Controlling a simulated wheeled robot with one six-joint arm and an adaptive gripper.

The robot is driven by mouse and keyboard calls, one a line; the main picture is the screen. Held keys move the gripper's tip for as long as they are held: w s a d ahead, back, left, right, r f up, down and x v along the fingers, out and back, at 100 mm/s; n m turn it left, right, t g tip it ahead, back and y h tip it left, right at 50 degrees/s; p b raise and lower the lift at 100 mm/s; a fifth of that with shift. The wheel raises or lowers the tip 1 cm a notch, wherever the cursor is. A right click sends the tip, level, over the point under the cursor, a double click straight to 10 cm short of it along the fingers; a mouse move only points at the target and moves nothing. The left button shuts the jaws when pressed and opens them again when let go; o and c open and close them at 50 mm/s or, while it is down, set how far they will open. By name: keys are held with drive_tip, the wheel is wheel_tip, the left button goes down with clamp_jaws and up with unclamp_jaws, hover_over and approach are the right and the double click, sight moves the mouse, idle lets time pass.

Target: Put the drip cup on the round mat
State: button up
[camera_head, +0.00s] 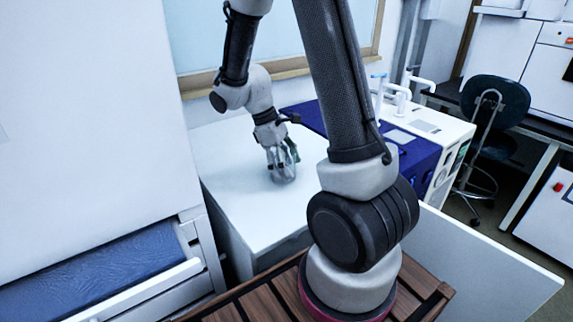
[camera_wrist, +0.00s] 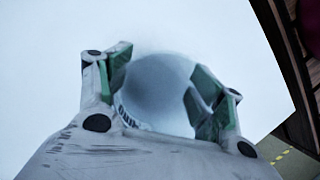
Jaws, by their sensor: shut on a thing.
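My gripper (camera_head: 281,156) is over the white table and shut on the drip cup (camera_head: 285,176), a clear, greyish round cup. In the wrist view my gripper (camera_wrist: 160,92) has its green-padded fingers on either side of the cup (camera_wrist: 158,82). I cannot tell whether the cup touches the tabletop or hangs just above it. I do not see the round mat in either view.
The white table (camera_head: 235,200) looks bare around the cup. A blue and white instrument (camera_head: 425,155) stands to the right. An open drawer with a blue lining (camera_head: 90,275) is at lower left. A dark chair (camera_head: 495,105) stands at far right.

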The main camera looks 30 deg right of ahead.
drive_tip(key=shift+f, duration=0.1)
drive_tip(key=o, duration=1.3)
drive_tip(key=shift+o, duration=0.2)
